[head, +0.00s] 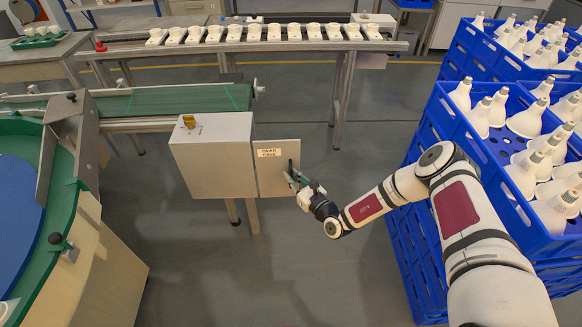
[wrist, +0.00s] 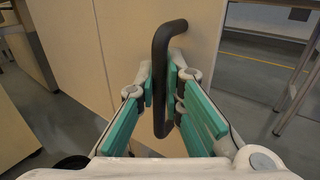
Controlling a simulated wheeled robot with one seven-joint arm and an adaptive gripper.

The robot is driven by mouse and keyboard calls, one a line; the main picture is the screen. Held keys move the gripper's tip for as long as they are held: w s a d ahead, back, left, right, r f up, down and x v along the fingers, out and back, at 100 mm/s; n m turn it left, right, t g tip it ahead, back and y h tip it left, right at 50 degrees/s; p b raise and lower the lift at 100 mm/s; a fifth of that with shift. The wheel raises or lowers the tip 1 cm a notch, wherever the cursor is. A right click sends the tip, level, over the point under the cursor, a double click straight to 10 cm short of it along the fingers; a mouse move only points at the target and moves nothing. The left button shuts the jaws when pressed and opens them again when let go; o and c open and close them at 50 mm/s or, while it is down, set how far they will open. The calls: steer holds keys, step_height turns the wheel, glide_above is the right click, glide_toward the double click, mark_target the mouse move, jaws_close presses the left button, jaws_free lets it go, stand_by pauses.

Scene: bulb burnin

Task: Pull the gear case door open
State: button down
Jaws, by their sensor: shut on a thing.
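The gear case (head: 211,158) is a beige box below the end of the green conveyor in the head view. Its door (head: 277,181) is a flat beige panel with a "GEAR CASE" label (head: 268,153), to the right of the box. In the wrist view the door (wrist: 193,25) fills the upper middle. A black bar handle (wrist: 163,85) stands on the door. My gripper (wrist: 163,100) has its green-padded fingers shut around the handle. In the head view my gripper (head: 298,181) is at the door's right side. I cannot tell how far the door stands open.
Blue crates (head: 431,150) of white bulbs stack at the right, close beside my arm. A green conveyor (head: 170,100) runs at the left behind a round blue turntable (head: 18,200). The floor below my arm is clear.

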steer(key=shift+s, duration=0.45)
steer(key=shift+s+a+m+t+h+p, duration=0.15)
steer(key=shift+s+m+t+h+p, duration=0.4)
steer(key=shift+h+p, duration=0.3)
steer(key=shift+w, duration=0.1)
steer(key=c, duration=2)
jaws_free()
steer(key=shift+o, duration=0.2)
steer(key=v, duration=1.2)
steer(key=shift+a, duration=0.1)
